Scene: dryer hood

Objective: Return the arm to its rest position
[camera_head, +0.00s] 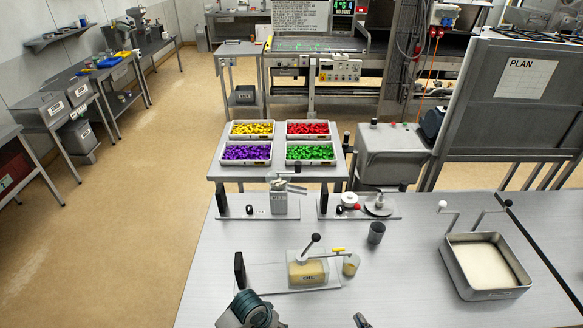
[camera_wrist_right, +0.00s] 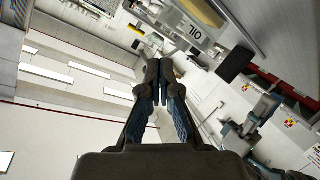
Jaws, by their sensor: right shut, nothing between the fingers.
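My right gripper (camera_head: 361,320) shows only as a small dark tip at the bottom edge of the head view. In the right wrist view its two fingers (camera_wrist_right: 157,68) meet at the tips, shut with nothing between them. It is apart from everything. A teal-and-grey part of what looks like my left arm (camera_head: 250,311) shows at the bottom left of the head view; its finger state is unclear. Most of both arms is out of the head view.
The oil container (camera_head: 308,272) with its lever stands on a base ahead on the table. A metal pan (camera_head: 462,278) of pale content is at right, a grey cup (camera_head: 376,232) between them. Bins of coloured pieces (camera_head: 249,152) stand behind. The table's front middle looks clear.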

